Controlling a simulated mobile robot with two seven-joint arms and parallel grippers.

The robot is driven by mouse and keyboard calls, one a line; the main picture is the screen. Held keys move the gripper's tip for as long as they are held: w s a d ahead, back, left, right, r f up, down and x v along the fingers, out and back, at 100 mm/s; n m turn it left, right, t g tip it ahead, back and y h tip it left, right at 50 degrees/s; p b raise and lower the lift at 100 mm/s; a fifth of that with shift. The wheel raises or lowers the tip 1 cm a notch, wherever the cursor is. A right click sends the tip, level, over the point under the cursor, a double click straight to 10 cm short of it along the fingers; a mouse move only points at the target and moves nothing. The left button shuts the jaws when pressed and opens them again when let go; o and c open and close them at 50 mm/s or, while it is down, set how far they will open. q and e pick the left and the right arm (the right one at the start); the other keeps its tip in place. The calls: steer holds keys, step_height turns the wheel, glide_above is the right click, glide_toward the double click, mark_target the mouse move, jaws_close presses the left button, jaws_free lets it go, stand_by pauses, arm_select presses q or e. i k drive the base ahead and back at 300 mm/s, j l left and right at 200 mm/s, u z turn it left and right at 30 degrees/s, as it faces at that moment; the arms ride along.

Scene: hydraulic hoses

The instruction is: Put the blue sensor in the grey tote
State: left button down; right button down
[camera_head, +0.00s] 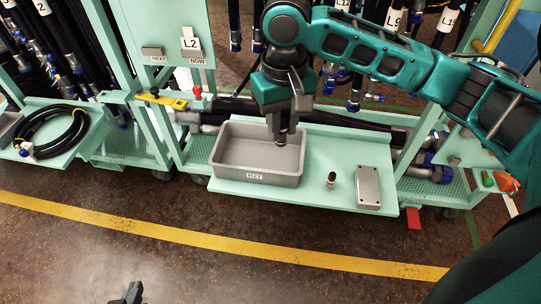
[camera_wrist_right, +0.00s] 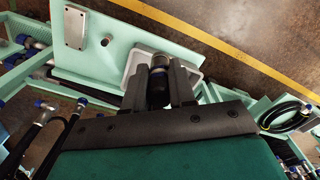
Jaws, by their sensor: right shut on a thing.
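The grey tote (camera_head: 228,172), labelled H27, sits on the pale green shelf and looks empty inside. My right gripper (camera_head: 283,124) is over the tote's right part, pointing down. I cannot tell whether the cylinder touches the tote. My left gripper (camera_head: 128,293) shows only as a dark tip at the bottom edge; its jaws are unclear.
A small dark cylinder (camera_head: 331,180) stands on the shelf right of the tote, beside a grey flat box (camera_head: 368,187). A coiled black hose (camera_head: 50,131) lies on the left shelf. Hoses hang behind. The floor in front, with a yellow line (camera_head: 190,238), is clear.

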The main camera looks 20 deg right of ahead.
mark_target(286, 164)
steer(key=i+l, duration=0.1)
steer(key=l, duration=0.7)
steer(key=i+l, duration=0.15)
steer(key=i, duration=0.35)
